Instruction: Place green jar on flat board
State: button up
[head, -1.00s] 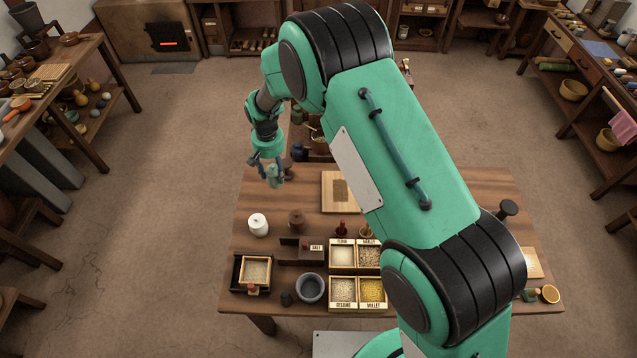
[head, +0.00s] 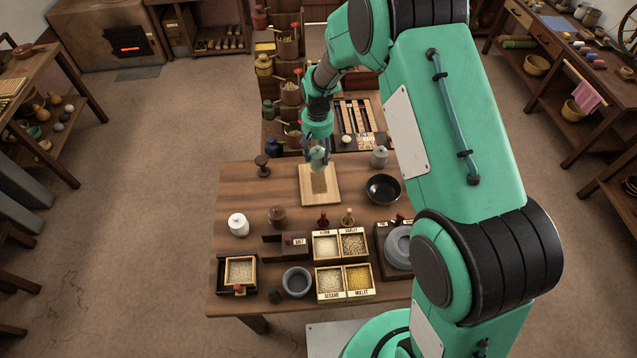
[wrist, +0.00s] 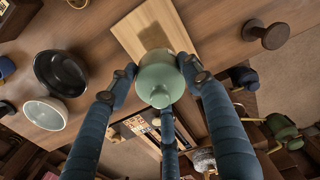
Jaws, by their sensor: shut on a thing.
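The pale green jar (head: 318,157) is held in my gripper (head: 317,154) near the far edge of the flat board. In the wrist view the jar (wrist: 160,80) sits between the blue fingers, with its lid knob facing the camera. My gripper (wrist: 160,78) is shut on it. The jar appears above the board; the exact gap cannot be told.
A black bowl (head: 383,189) and a grey-white pot (head: 379,157) stand right of the board. A dark spool-shaped thing (head: 262,165) stands to its left. Grain boxes (head: 327,245), a white jar (head: 238,225) and a brown pot (head: 277,216) are nearer. The table left of the board is largely bare.

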aim_at(319, 164)
jog(key=shift+d, duration=0.1)
dwell(0.3)
jog(key=shift+f+b, duration=0.3)
jog(key=shift+f, duration=2.8)
jog(key=shift+f, duration=1.85)
jog(key=shift+f+b, duration=0.2)
jog(key=shift+b, duration=0.1)
jog(key=o, duration=1.5)
jog(key=shift+r, duration=0.15)
notch_tip(319, 164, up, 12)
jog(key=shift+r+p, duration=0.1)
jog(key=shift+p, duration=0.55)
